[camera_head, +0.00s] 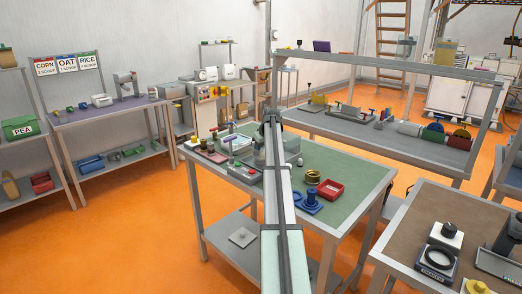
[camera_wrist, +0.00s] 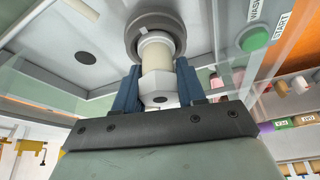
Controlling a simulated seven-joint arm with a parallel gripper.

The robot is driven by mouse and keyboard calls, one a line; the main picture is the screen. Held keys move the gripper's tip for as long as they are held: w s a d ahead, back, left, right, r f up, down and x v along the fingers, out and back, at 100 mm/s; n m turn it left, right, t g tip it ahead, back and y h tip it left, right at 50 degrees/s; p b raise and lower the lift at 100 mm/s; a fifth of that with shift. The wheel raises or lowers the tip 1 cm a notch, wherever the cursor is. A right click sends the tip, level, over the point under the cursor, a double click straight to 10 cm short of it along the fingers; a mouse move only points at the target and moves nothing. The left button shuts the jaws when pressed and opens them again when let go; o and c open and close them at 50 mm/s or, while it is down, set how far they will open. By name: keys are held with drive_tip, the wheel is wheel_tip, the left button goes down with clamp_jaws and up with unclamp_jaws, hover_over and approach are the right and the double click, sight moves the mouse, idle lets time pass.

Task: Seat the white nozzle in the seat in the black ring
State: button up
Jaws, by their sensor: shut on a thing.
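The white nozzle (camera_wrist: 155,88), a faceted piece with a cream stem and a dark hole in its near face, is between the blue fingers of my gripper (camera_wrist: 155,78) in the wrist view. My gripper is shut on it. The dark grey-black ring (camera_wrist: 180,42) is just beyond the nozzle, on a pale machine panel. The stem overlaps the ring's opening in this view. I cannot tell how deep it sits, and the seat is hidden behind it. In the head view my arm hides the nozzle, the ring and most of my gripper.
A green START button (camera_wrist: 255,39) is right of the ring on the pale panel (camera_wrist: 210,18). In the head view, the green table (camera_head: 340,165) holds a red tray (camera_head: 330,189), a brass ring (camera_head: 312,176) and a blue flanged part (camera_head: 309,203). Orange floor (camera_head: 140,215) is open at left.

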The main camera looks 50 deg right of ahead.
drive_tip(key=shift+f, duration=0.1)
idle(0.5)
drive_tip(key=o, duration=1.1)
drive_tip(key=shift+o, duration=0.4)
drive_tip(key=o, duration=0.5)
drive_tip(key=shift+r, duration=3.55)
